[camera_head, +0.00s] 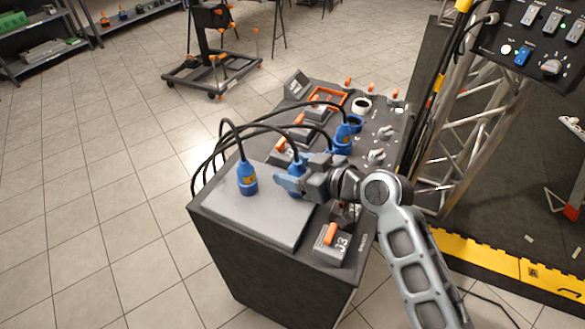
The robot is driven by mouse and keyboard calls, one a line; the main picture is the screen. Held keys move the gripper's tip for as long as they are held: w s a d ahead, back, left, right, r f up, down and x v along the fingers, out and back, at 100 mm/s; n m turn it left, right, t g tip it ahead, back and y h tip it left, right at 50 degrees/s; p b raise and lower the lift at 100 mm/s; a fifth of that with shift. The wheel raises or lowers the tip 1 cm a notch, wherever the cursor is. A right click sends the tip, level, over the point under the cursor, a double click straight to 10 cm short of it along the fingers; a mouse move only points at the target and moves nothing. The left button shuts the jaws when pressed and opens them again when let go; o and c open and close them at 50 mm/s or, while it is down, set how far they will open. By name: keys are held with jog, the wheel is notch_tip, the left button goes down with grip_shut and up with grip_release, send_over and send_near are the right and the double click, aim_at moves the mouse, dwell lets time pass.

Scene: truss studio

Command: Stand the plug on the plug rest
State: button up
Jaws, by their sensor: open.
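A blue plug (297,170) with a black cable stands upright at my gripper (286,183), near the middle of the dark cart top. My gripper reaches in from the right and is open. Its fingers overlap the plug's lower part, so I cannot tell whether they touch it. A third blue plug (342,139) is farther back. No part is clearly labelled as the plug rest; the grey plate may be it.
Black cables (212,157) arch over the cart's left edge. A box marked J3 (332,243) with an orange lever is at the near right corner. A truss (468,140) stands to the right.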

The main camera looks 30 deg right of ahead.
jog(key=b+v, duration=0.1)
jog(key=v, duration=0.9)
jog(key=shift+s+d+r, duration=0.1)
jog(key=shift+s+r, duration=0.05)
jog(key=shift+s, duration=0.25)
